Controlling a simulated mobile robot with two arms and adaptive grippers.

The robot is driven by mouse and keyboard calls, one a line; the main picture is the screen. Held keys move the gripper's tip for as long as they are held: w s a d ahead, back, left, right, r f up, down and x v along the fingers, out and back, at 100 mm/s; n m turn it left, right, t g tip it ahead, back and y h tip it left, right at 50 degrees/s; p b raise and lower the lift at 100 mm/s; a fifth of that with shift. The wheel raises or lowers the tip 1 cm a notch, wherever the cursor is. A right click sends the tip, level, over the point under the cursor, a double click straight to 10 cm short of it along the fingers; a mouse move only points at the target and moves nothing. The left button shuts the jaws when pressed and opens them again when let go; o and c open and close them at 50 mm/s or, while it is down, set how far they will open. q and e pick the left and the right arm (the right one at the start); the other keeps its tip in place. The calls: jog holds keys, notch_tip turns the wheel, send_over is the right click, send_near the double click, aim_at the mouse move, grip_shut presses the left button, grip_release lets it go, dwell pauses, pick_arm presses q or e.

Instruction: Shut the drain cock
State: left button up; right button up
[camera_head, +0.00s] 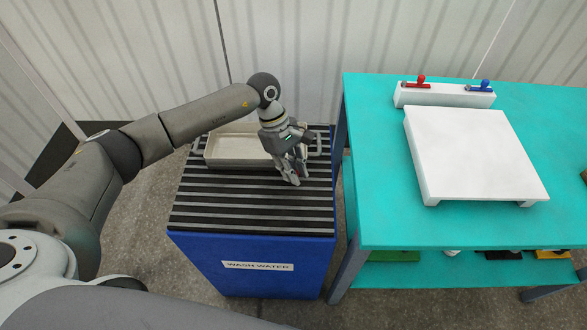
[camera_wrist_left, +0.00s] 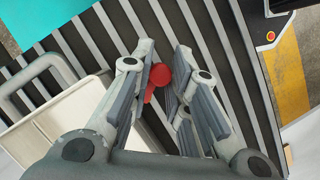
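A small red knob with a short red stem (camera_wrist_left: 160,75) shows between the fingertips in the left wrist view. It is beside the pale tray, over the dark slats; how it is mounted is hidden. My left gripper (camera_head: 293,177) is low over the slatted top, at the tray's right end. Its fingers (camera_wrist_left: 166,70) are apart, one on each side of the red knob; I cannot tell whether they touch it. The pale tray (camera_head: 230,150) with grey end handles lies on the slatted top of the blue wash water bin (camera_head: 250,285). My right gripper is not in view.
A teal table (camera_head: 385,215) stands right of the bin, across a narrow gap. It bears a white board (camera_head: 470,155) and a white block (camera_head: 440,98) with a red lever (camera_head: 421,80) and a blue lever (camera_head: 485,86). The front slats are clear.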

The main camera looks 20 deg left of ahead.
pick_arm(q)
grip_shut()
jog(key=shift+n, duration=0.3)
jog(key=n+b, duration=0.1)
jog(key=n+t+b, duration=0.1)
jog(key=shift+w+d+f+n, duration=0.1)
jog(key=shift+w+d+n, duration=0.05)
jog(key=shift+w+n, duration=0.2)
jog(key=shift+w+d+n+t+b, duration=0.1)
jog(key=shift+w+n+t+b, duration=0.15)
jog(key=shift+n+t+b, duration=0.55)
jog(key=shift+w+n+t, duration=0.15)
jog(key=shift+w+n, duration=0.05)
jog(key=shift+n, duration=0.7)
jog(key=shift+w+n+t, duration=0.15)
jog(key=shift+n, duration=0.7)
